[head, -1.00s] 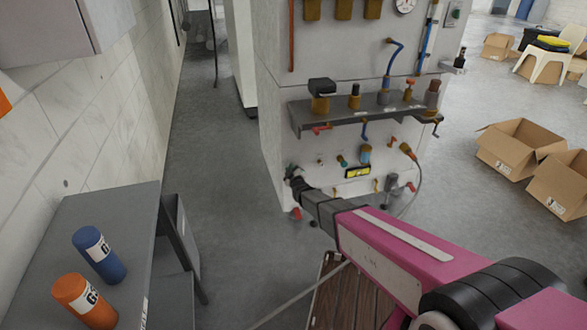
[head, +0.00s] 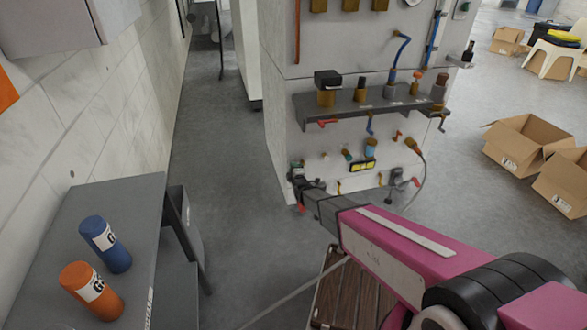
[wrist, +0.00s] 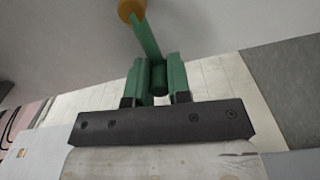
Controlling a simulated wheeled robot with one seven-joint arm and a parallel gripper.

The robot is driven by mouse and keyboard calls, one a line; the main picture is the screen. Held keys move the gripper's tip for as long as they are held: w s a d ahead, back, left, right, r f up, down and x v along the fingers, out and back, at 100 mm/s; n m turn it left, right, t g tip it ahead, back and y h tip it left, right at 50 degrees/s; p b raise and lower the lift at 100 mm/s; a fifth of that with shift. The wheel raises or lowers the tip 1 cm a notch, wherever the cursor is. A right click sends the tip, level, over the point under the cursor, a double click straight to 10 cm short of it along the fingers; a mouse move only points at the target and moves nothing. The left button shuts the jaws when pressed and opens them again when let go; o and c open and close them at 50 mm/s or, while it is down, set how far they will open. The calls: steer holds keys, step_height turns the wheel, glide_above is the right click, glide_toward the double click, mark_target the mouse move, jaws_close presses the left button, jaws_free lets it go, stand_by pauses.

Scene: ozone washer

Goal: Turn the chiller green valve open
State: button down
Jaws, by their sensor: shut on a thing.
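The green valve handle (wrist: 147,42) shows in the wrist view as a green lever running down from a round brass-yellow fitting (wrist: 131,10) on the pale panel. Its lower end lies between the two green fingers of my gripper (wrist: 159,78), which is shut on it. In the head view my gripper (head: 297,172) is at the lower left of the white machine panel (head: 300,150), close to its left edge. The handle itself is mostly hidden there by the gripper. Another small green-tipped valve (head: 347,155) is on the panel to the right.
A grey shelf (head: 300,112) with several fittings juts out above my gripper. Red, blue and yellow valves and a yellow-framed display (head: 363,166) are right of it. A grey table (head: 140,205) with a blue bottle (head: 105,244) and an orange bottle (head: 92,291) stands left. Boxes (head: 528,143) lie right.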

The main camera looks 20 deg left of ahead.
steer(key=shift+f, duration=0.15)
steer(key=c, duration=1.1)
jaws_free()
steer(key=shift+s+d, duration=0.1)
steer(key=v, duration=1)
steer(key=shift+s+d, duration=0.1)
steer(key=shift+s, duration=0.2)
